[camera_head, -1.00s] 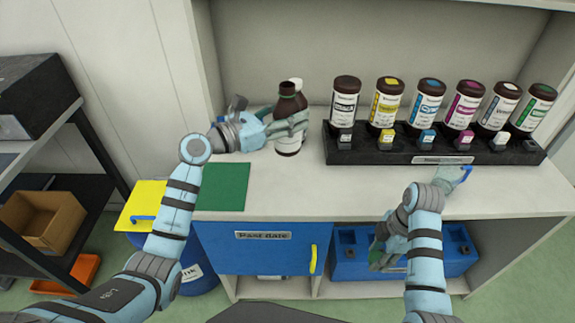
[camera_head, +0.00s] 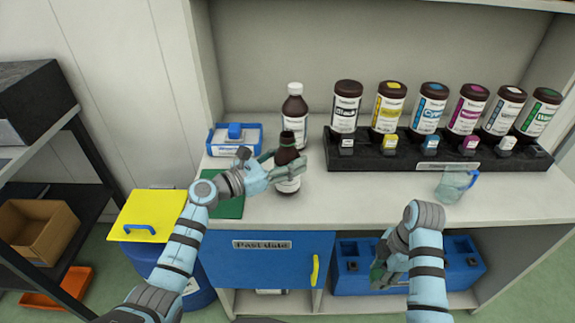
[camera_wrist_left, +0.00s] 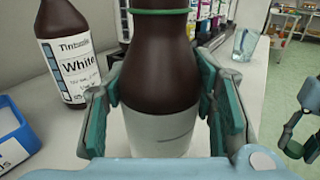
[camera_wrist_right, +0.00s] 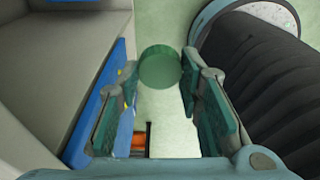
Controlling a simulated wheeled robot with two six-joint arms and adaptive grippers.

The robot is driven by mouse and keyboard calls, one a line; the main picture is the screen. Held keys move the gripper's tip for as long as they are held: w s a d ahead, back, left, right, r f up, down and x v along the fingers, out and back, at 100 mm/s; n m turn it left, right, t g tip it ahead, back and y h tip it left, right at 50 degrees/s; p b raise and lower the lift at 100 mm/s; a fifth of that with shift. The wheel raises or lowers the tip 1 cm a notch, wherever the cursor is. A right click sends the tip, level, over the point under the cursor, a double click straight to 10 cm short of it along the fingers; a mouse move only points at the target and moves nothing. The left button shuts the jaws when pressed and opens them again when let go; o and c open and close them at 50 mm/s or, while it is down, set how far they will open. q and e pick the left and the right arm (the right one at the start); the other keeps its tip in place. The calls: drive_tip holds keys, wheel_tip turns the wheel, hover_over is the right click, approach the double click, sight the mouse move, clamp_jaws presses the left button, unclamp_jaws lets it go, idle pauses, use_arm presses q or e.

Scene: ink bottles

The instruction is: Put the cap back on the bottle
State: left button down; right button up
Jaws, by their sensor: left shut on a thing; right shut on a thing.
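A dark brown bottle (camera_head: 287,156) with a green neck ring and a pale label has an open, uncapped neck. My left gripper (camera_head: 283,172) is shut around its body and holds it upright over the counter; I cannot tell whether its base touches. The left wrist view shows the bottle (camera_wrist_left: 160,75) between both finger pads, its mouth cut off by the frame. A green round cap (camera_wrist_right: 160,67) is between the fingertips of my right gripper (camera_wrist_right: 160,85), which is shut on it. In the head view my right gripper (camera_head: 383,265) is low, in front of the counter.
A capped brown bottle marked White (camera_head: 295,115) stands just behind the held one. A blue tray (camera_head: 252,148) is to its left. A black rack (camera_head: 400,158) with several ink bottles and a clear jug (camera_head: 455,183) are to the right. A green mat (camera_head: 230,208) lies at left.

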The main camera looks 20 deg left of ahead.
use_arm(q)
drive_tip(key=shift+w+f, duration=0.1)
drive_tip(key=shift+f, duration=0.55)
drive_tip(key=c, duration=0.7)
unclamp_jaws()
drive_tip(key=shift+f, duration=0.1)
drive_tip(key=shift+r, duration=0.3)
drive_tip(key=v, duration=1.2)
drive_tip(key=shift+f, duration=0.2)
